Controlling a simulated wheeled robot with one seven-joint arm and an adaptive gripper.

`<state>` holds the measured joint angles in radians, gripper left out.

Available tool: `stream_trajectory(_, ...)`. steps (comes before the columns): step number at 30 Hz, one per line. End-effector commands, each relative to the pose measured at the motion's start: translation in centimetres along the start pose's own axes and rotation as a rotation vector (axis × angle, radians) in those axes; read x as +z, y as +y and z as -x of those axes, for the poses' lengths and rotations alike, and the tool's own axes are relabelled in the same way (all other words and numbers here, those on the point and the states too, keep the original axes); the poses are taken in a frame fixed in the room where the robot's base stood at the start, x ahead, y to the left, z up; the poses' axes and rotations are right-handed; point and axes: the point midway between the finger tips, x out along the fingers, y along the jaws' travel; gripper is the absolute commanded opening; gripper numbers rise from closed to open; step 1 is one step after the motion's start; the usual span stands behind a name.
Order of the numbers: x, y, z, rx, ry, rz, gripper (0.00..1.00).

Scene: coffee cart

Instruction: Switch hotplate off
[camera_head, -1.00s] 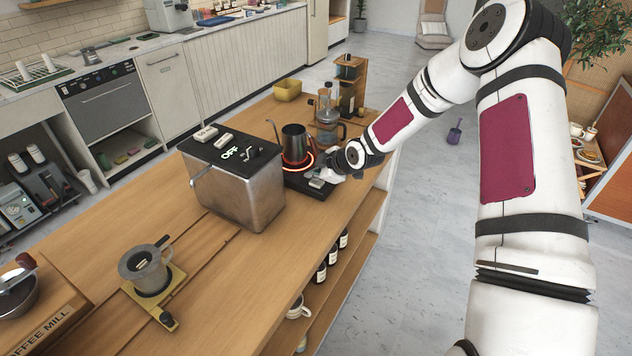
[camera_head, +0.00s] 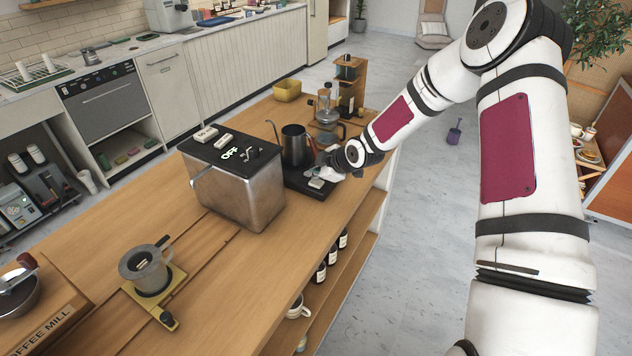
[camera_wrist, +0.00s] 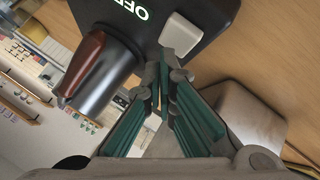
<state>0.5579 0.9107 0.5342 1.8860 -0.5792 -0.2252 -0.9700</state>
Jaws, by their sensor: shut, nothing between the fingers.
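The hotplate (camera_head: 306,187) is a low black slab on the wooden counter. Its glowing "OFF" label (camera_wrist: 127,10) shows in the wrist view, beside a pale switch (camera_wrist: 183,36). The switch also shows in the head view (camera_head: 317,183). A dark metal kettle (camera_head: 295,146) stands on the hotplate, and no glow shows around its base. My gripper (camera_head: 331,174) is at the hotplate's right side. In the wrist view, my gripper (camera_wrist: 168,78) is shut and empty, with its fingertips close to the switch. I cannot tell whether they touch it.
A steel box (camera_head: 240,193) with a black top and its own "OFF" label stands left of the hotplate. A glass press (camera_head: 327,118) and a wooden rack (camera_head: 350,80) stand behind. A dripper (camera_head: 147,267) is at front left.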

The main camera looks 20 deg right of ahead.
Motion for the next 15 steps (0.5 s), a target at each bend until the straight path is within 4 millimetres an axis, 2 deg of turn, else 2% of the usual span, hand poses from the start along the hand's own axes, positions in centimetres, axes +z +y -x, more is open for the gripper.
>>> stream_trajectory(15,-0.54,0.57,0.81,0.001,0.000,0.002,0.00)
